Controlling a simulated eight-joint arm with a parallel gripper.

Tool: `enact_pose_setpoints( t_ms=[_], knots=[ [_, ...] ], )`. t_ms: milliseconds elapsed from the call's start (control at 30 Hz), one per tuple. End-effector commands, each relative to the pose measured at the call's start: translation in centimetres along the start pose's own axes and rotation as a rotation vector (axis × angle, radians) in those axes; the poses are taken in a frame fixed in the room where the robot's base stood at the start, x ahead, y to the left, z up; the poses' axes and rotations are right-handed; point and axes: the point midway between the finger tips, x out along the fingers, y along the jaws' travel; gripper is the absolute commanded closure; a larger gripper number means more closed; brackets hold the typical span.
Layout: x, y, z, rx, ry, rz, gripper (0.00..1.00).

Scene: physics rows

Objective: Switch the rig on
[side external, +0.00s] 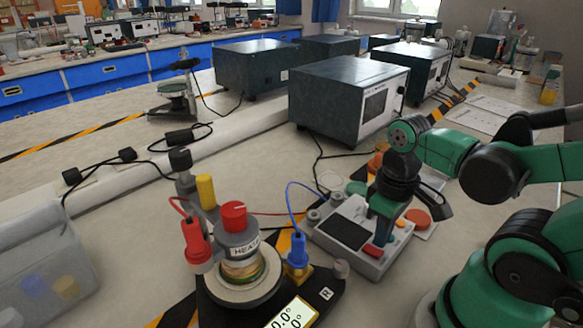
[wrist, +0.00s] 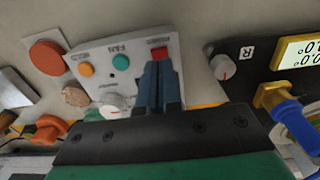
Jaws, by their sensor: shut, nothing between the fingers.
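The rig has a light grey control box (side external: 338,258) with a dark panel and a small red switch (side external: 373,250) on its near right part. In the wrist view the red switch (wrist: 160,53) shows just beyond my fingertips, beside orange and teal buttons marked FAN. My gripper (side external: 380,238) is shut and empty, pointing down over the box by the switch; its fingers also show in the wrist view (wrist: 160,72). I cannot tell whether the fingertips touch the switch. The heater unit (side external: 240,260) with a red top knob stands left of the box.
A black base with a lit display (side external: 291,316) and blue plug (side external: 298,250) lies left of the box. Red and blue cables cross near it. An orange-red disc (side external: 417,217) lies right of the box. Dark instrument cases (side external: 345,95) stand behind.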

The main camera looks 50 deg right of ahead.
Motion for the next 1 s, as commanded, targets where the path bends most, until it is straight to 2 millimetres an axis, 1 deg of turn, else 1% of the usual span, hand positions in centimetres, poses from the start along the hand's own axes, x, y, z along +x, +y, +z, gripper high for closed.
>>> enact_pose_setpoints(
  t_ms=[267, 1000],
  knots=[
    [0.1, 0.0, 0.0, 0.000, 0.000, 0.000, 1.00],
    [1.2, 0.0, -0.1, 0.000, 0.000, 0.000, 1.00]
  ],
)
